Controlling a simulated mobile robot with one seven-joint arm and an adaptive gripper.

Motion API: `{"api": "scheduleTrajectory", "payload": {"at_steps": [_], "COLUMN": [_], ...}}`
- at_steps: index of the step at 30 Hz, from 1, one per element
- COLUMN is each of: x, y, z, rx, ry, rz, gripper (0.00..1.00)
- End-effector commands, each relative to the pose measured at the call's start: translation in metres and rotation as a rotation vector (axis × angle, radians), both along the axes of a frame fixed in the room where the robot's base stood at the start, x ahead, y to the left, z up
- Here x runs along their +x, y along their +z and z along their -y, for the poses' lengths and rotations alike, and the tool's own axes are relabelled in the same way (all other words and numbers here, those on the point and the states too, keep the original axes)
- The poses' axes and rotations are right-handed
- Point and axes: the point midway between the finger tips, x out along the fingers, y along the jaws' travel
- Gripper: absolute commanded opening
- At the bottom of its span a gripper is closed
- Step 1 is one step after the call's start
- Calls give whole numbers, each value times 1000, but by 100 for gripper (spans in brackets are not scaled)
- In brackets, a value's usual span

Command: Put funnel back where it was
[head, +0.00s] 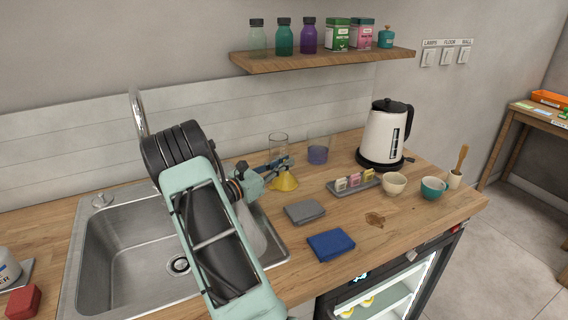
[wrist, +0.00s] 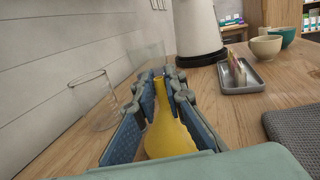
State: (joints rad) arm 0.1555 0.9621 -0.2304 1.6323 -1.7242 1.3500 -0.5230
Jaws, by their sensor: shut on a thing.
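The yellow funnel (head: 284,182) is upright, wide end down, just right of the sink on the wooden counter. I cannot tell whether its rim touches the wood. My gripper (head: 282,163) is shut on its narrow upper part. My arm hides part of the sink and the counter left of the funnel.
A clear empty beaker (head: 278,143) and a beaker with purple liquid (head: 318,155) stand behind the funnel. A grey cloth (head: 305,212) and a blue cloth (head: 330,245) lie in front. A tray of packets (head: 343,190) and a kettle (head: 386,135) are right. The sink (head: 120,245) is left.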

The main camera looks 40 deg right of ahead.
Motion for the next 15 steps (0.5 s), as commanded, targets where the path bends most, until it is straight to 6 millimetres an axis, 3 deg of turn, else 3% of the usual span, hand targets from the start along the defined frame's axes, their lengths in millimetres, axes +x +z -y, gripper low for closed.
{"api": "scheduleTrajectory", "payload": {"at_steps": [1, 2, 6, 15], "x": [0, 0, 0, 0], "y": [-4, -2, -2, 0], "z": [0, 0, 0, 0], "rx": [0, 0, 0, 0], "ry": [0, 0, 0, 0], "rz": [-1, 0, 0, 0], "gripper": [0, 14, 28, 28]}}
